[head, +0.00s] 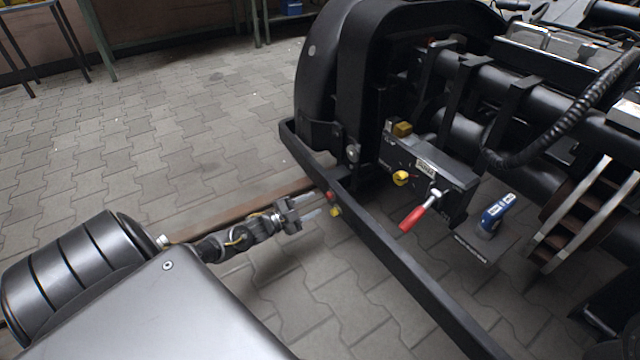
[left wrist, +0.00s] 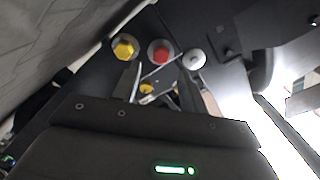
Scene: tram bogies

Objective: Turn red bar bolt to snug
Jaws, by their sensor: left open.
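The red bar bolt (head: 331,196) sits on the black bar (head: 400,268) in the head view, just above a yellow bolt (head: 336,211). In the left wrist view the red bolt (left wrist: 161,54) lies between the yellow bolt (left wrist: 125,47) on its left and a pale grey bolt (left wrist: 194,59) on its right. My left gripper (head: 314,207) is open and empty. Its fingers point at the bar, a little short of the bolts. In the left wrist view the fingers (left wrist: 161,88) stand apart below the red bolt, not around it. My right gripper is not in view.
Behind the bar, a grey box (head: 455,174) carries yellow knobs (head: 400,178) and a red-handled lever (head: 415,213). A blue device (head: 495,212) stands on a small plate to the right. A brown rail (head: 240,208) runs along the paved floor, which is open at the left.

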